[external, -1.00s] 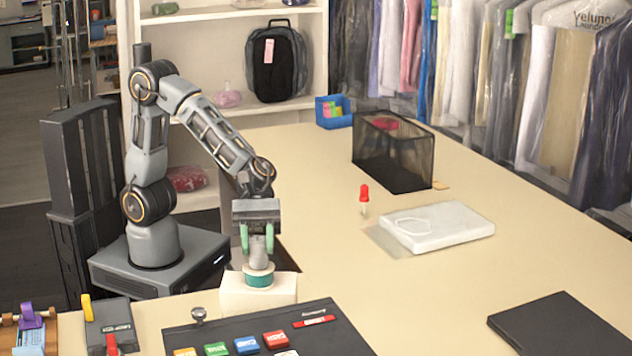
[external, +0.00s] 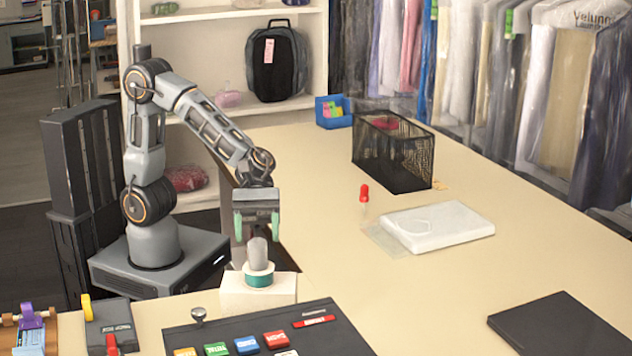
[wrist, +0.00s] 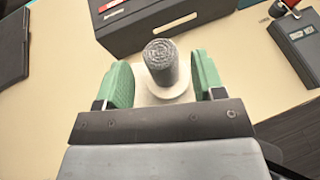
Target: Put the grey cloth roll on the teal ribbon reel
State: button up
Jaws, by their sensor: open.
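The grey cloth roll (external: 257,252) stands upright on the teal ribbon reel (external: 258,278), which sits on a white block (external: 240,294). In the wrist view the roll's spiral top (wrist: 160,52) faces the camera, with the pale reel flange (wrist: 177,92) around its base. My gripper (external: 257,231) is open just above the roll. Its green fingers are spread to either side and apart from it; they also show in the wrist view (wrist: 163,82). The teal part of the reel is hidden in the wrist view.
A dark board (external: 235,328) with several coloured blocks lies in front of the white block. A black mesh bin (external: 392,160), a red-topped dropper (external: 364,194), a white package (external: 437,227) and a black flat slab (external: 560,325) stand to the right. The middle of the table is clear.

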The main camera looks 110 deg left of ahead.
jog(key=v, duration=0.8)
jog(key=s+a+f+m+g+y, duration=0.1)
jog(key=s+a+f+m+y, duration=0.2)
jog(key=m, duration=0.9)
jog(key=s+a+f+m+g+y, duration=0.1)
jog(key=s+a+f+m+y, duration=0.3)
jog(key=m, duration=0.7)
jog(key=s+a+y, duration=0.2)
jog(key=s+y, duration=0.2)
jog(key=s, duration=0.1)
jog(key=shift+s+a+m+g+y, duration=0.25)
jog(key=shift+s+m+g+y, duration=0.05)
jog(key=shift+s+m+y, duration=0.1)
